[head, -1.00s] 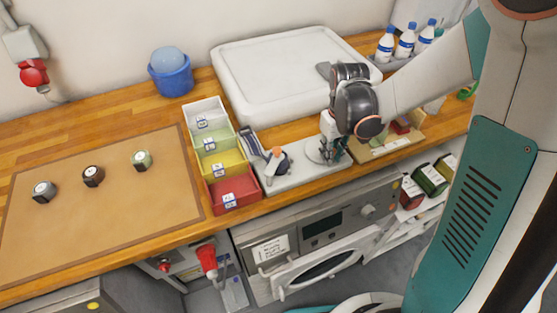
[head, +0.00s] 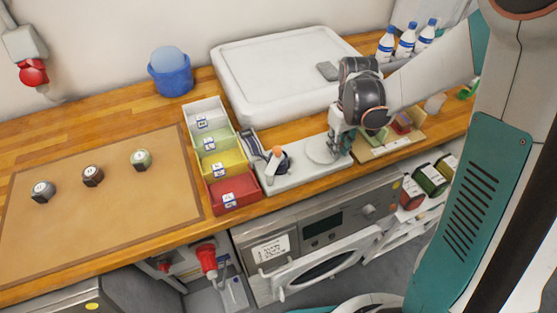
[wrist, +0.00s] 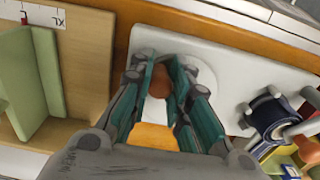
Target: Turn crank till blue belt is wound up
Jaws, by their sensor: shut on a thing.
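The winder is a pale base plate (head: 300,172) on the wooden worktop, with a round crank disc (head: 321,149) at its right end. My gripper (head: 337,146) reaches down over the disc's right side. In the wrist view, its teal fingers are shut on the brown crank knob (wrist: 184,82), which they partly hide. A dark blue belt reel (wrist: 268,114) sits at the other end of the plate in the wrist view. In the head view, the blue belt (head: 252,145) shows beside the reel and an orange-topped part (head: 276,153). How much belt is wound cannot be told.
Stacked coloured bins (head: 233,190) stand close to the plate's left. A large white tray (head: 270,95) lies behind. A wooden holder (head: 395,143) with cards is close on the right.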

